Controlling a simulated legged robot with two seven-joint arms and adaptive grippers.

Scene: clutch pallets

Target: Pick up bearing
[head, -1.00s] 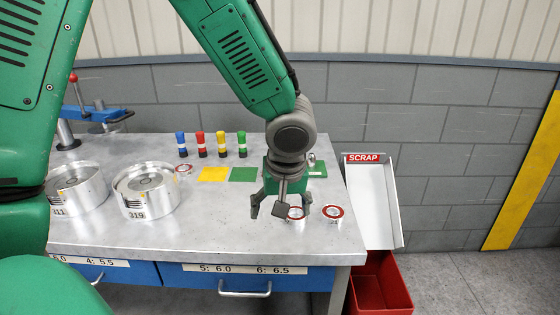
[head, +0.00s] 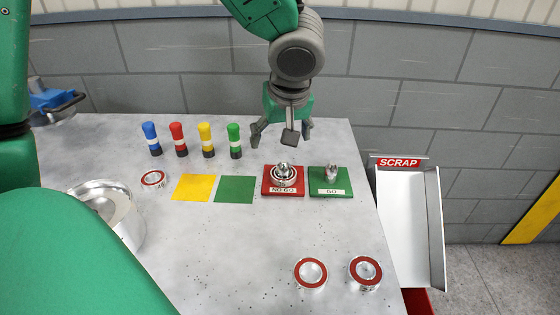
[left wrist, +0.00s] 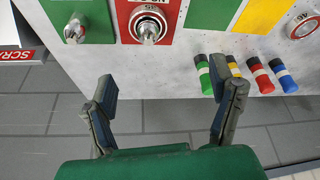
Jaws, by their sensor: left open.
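A silver ring that looks like a bearing (head: 283,180) sits around the post on the red NO GO block (head: 283,193). The same ring shows in the left wrist view (left wrist: 148,27), on the red block's metal post. Red-faced silver rings, possibly bearings too, lie at the table's front right (head: 311,272) (head: 365,271) and one at left (head: 153,178). My left gripper (head: 283,132) is open and empty, over the table's back edge behind the NO GO block. In the left wrist view its fingers (left wrist: 170,88) are spread, apart from the ring. My right gripper is not in view.
The green GO block (head: 330,182) with a metal post stands right of NO GO. A white SCRAP chute (head: 408,225) is at right. The table's front middle is clear.

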